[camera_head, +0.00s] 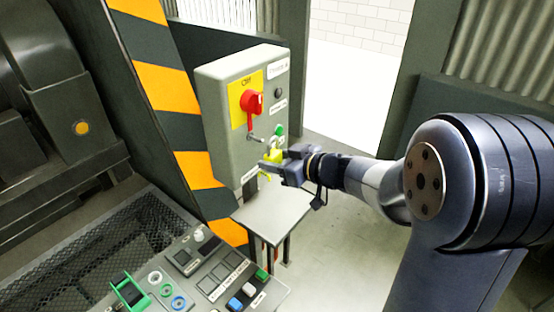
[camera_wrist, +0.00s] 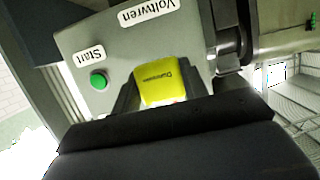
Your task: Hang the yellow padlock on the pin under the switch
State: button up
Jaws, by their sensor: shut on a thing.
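My gripper (camera_head: 278,163) is shut on the yellow padlock (camera_head: 272,155), in front of the lower part of the grey switch box (camera_head: 222,130). The padlock's body also shows between the fingers in the wrist view (camera_wrist: 161,86); its shackle is not clear there. In the head view the red switch (camera_head: 251,102) sits on a yellow plate, its handle pointing down. The small metal pin (camera_head: 255,137) is below it, up and left of the padlock. The shackle is near the pin; I cannot tell whether they touch.
A green button (camera_head: 279,130), also in the wrist view (camera_wrist: 98,81), is close beside the padlock. A grey shelf (camera_head: 275,212) is below the box. A control panel (camera_head: 205,270) with buttons stands at the front. A striped post (camera_head: 185,130) is left of the box.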

aim_at(250, 155)
jog(key=shift+w+a+p, duration=0.5)
jog(key=shift+w+a, duration=0.3)
jog(key=shift+a, duration=0.2)
jog(key=shift+w+a+p, duration=0.5)
jog(key=shift+w+a, duration=0.25)
jog(key=shift+a, duration=0.25)
dwell(0.9)
jog(key=shift+w+a+r, duration=0.1)
jog(key=shift+r, duration=0.1)
dwell(0.5)
jog(key=shift+f, duration=0.25)
jog(key=shift+f, duration=0.55)
